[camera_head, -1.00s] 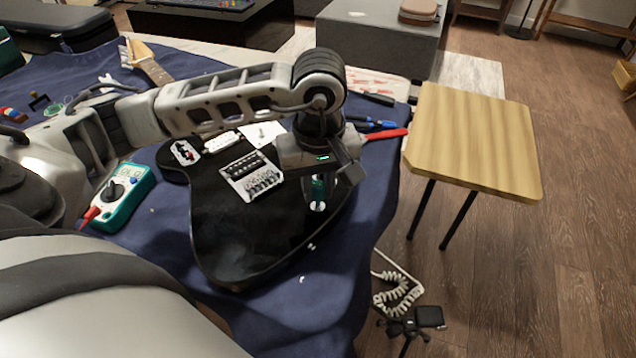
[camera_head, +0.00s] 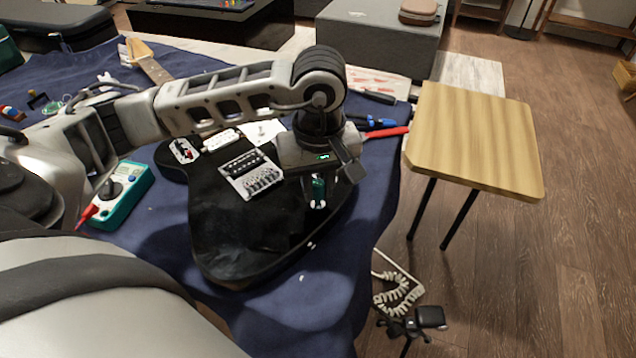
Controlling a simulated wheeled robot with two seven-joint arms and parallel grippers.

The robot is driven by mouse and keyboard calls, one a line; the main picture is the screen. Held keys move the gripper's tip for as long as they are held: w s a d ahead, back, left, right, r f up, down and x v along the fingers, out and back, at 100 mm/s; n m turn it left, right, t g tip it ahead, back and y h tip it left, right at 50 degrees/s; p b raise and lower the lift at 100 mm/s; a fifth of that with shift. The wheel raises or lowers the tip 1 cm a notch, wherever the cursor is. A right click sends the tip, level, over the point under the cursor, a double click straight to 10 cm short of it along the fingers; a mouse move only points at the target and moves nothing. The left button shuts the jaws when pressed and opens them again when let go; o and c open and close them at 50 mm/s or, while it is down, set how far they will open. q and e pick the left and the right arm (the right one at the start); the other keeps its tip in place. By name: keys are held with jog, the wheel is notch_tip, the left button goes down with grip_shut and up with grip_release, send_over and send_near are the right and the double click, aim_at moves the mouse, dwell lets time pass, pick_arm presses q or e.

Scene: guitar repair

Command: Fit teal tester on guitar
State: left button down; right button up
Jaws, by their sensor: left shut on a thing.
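The black guitar body (camera_head: 235,235) lies flat on a blue cloth, with a metal bridge (camera_head: 250,175) on its face. My left gripper (camera_head: 318,196) points down over the right part of the body and is shut on the small teal tester (camera_head: 318,187). The tester is upright between the fingers, with a pale spot around its lower end. I cannot tell whether its tip touches the guitar. My right gripper is not in view.
A teal multimeter (camera_head: 122,196) with a red probe lies left of the guitar. Red-handled (camera_head: 388,132) and blue tools lie behind the gripper. A wooden stool (camera_head: 475,140) stands right of the table. A coiled white cable (camera_head: 398,292) hangs near the front right.

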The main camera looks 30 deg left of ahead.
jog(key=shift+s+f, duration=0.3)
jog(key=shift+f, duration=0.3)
pick_arm(q)
jog(key=c, duration=0.7)
grip_release()
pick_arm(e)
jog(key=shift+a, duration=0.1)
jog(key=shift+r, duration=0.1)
pick_arm(q)
jog(key=shift+r+p, duration=1.7)
jog(key=shift+r, duration=1.85)
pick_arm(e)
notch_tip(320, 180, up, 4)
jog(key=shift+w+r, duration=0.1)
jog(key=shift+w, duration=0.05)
